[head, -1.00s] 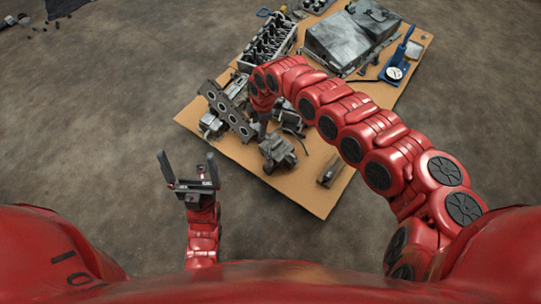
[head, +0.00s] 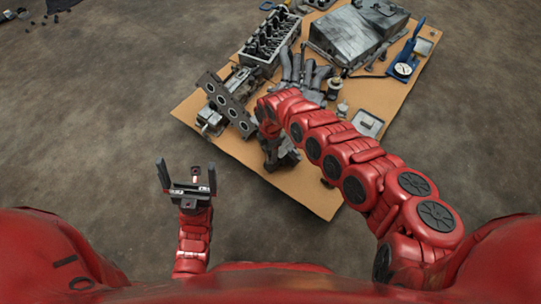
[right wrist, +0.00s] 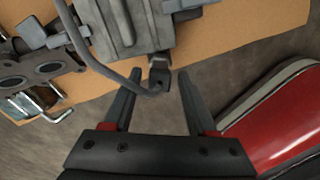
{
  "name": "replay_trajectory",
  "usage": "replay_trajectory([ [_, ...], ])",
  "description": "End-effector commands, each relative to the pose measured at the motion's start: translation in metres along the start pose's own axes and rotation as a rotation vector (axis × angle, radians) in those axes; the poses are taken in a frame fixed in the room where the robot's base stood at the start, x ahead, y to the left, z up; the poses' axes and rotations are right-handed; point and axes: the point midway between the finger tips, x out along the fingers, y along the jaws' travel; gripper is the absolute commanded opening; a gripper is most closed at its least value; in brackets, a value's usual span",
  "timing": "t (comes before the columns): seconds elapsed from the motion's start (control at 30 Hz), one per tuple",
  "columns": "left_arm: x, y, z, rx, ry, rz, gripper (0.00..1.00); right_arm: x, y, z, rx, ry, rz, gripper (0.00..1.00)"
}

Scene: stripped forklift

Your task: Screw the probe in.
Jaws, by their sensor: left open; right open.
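My right gripper (right wrist: 157,76) is open in the right wrist view. Its two dark fingers point at the edge of a grey metal part (right wrist: 125,25), with a small dark block (right wrist: 160,72) at that part's near end lying between the fingertips. A dark cable or hose (right wrist: 95,62) curves down to this block and ends there or passes it. I cannot tell for sure which piece is the probe. In the head view the right gripper is mostly hidden by my wrist, above dark parts (head: 281,156) at the board's near edge. My left gripper (head: 187,165) is open and empty, off the board.
The cardboard sheet (head: 325,200) on the floor bears a cylinder head (head: 270,42), a flange plate with round holes (head: 229,103), grey pipes (head: 303,74), a big metal box (head: 352,38) and a blue tool with a dial (head: 404,68).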

Motion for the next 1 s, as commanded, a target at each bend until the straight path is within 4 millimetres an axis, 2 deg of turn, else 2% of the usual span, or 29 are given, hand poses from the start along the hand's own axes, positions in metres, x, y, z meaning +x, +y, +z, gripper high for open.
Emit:
replay_trajectory([
  [0.03, -0.0048, 0.0009, 0.0001, 0.0, 0.003, 0.004, 1.0, 0.0079, 0.0002, -0.0017, -0.001, 0.002, 0.001, 0.57],
  [0.1, -0.0058, 0.0013, -0.0002, 0.0, 0.005, 0.009, 1.0, 0.0116, 0.0004, -0.0008, 0.001, 0.001, 0.001, 0.57],
  [0.43, -0.0053, 0.0014, -0.0007, 0.001, 0.008, 0.012, 1.0, 0.0131, 0.0005, 0.0002, 0.001, 0.0, 0.002, 0.57],
  [0.47, -0.0053, 0.0014, -0.0007, 0.001, 0.008, 0.012, 1.0, 0.0132, 0.0005, 0.0002, 0.001, 0.0, 0.002, 0.54],
  [0.77, -0.0053, 0.0014, -0.0007, 0.001, 0.008, 0.012, 1.0, 0.0132, 0.0004, 0.0001, 0.001, 0.0, 0.002, 0.0],
  [1.0, -0.005, 0.0013, -0.0008, 0.001, 0.008, 0.012, 1.0, 0.013, 0.0004, 0.0, 0.003, 0.0, 0.002, 0.0],
])
